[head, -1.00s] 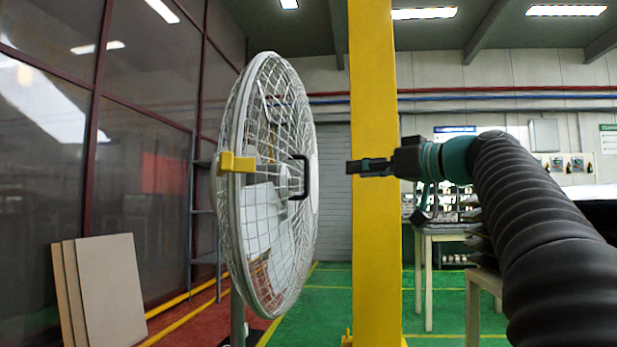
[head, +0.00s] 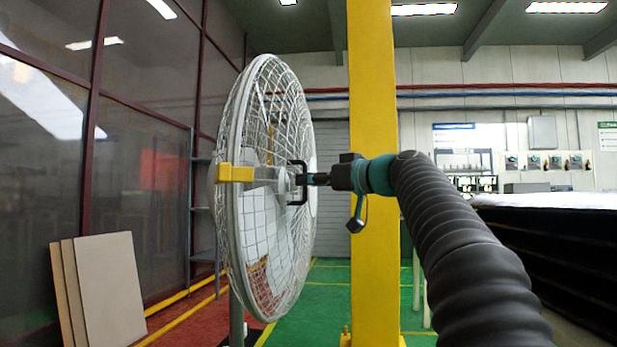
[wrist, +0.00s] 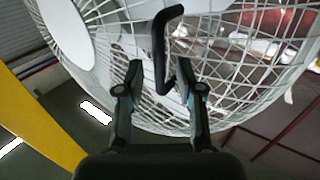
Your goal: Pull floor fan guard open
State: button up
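The floor fan guard (head: 262,285) is a round white wire cage, seen nearly edge-on in the head view and filling the top of the wrist view (wrist: 100,55). A black bracket-shaped handle (head: 304,168) sticks out from its right face. A yellow clip (head: 235,174) sits on its left rim. My gripper (head: 311,179) is at the handle. In the wrist view my gripper (wrist: 160,75) has its two fingers apart, with the handle (wrist: 158,48) passing between them. I see gaps beside the handle, so the fingers are not closed on it.
A yellow post (head: 372,255) stands just behind my wrist. Flat boards (head: 105,290) lean at the lower left before dark glass panels. A dark stack with a pale top (head: 560,240) is at the right. The green floor has open room.

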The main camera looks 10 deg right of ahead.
jog(key=shift+w+a, duration=0.4)
jog(key=shift+w, duration=0.15)
grip_shut()
jog(key=shift+d, duration=0.1)
